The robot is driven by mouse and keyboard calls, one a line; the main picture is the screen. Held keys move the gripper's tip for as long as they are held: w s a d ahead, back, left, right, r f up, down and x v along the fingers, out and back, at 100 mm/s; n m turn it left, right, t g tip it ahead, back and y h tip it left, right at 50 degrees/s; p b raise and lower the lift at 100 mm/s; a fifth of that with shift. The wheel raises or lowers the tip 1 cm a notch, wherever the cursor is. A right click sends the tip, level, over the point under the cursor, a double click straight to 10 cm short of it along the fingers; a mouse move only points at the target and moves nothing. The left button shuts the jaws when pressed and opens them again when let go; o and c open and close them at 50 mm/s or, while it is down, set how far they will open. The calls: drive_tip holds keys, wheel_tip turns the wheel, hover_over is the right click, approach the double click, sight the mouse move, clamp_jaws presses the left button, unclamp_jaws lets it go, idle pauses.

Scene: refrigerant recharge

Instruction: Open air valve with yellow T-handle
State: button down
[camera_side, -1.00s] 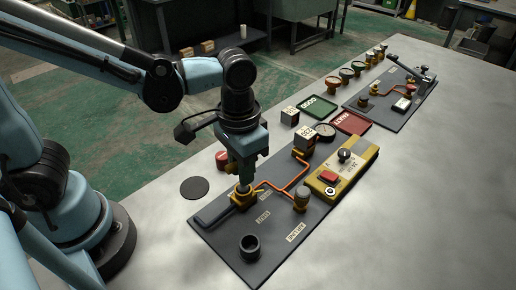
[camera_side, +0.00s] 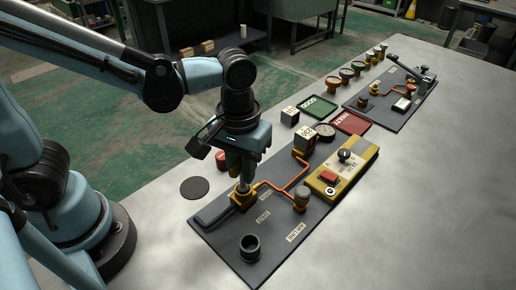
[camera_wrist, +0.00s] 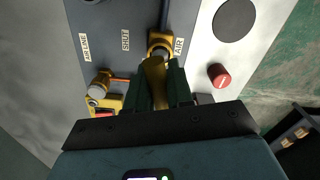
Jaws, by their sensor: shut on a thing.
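The air valve (camera_side: 241,204) is a yellow body on the near dark panel, between a dark pipe and an orange pipe. In the wrist view the valve (camera_wrist: 160,43) sits beside an "AIR" label. My gripper (camera_side: 242,184) points straight down onto it. In the wrist view my gripper (camera_wrist: 161,88) is shut on the yellow T-handle (camera_wrist: 156,78), whose yellow surface shows between the two dark green fingers. The fingers and handle hide part of the valve, so I cannot tell its exact position.
The dark panel (camera_side: 225,237) also carries a black cup (camera_side: 250,247), a capped brass fitting (camera_side: 301,200) and a "SHUT" label (camera_wrist: 125,40). A yellow box (camera_side: 340,177) with a black knob lies to the right. A red button (camera_wrist: 219,75) stands close by.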

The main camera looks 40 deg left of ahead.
drive_tip(key=shift+m, duration=0.6)
drive_tip(key=shift+r, duration=2.25)
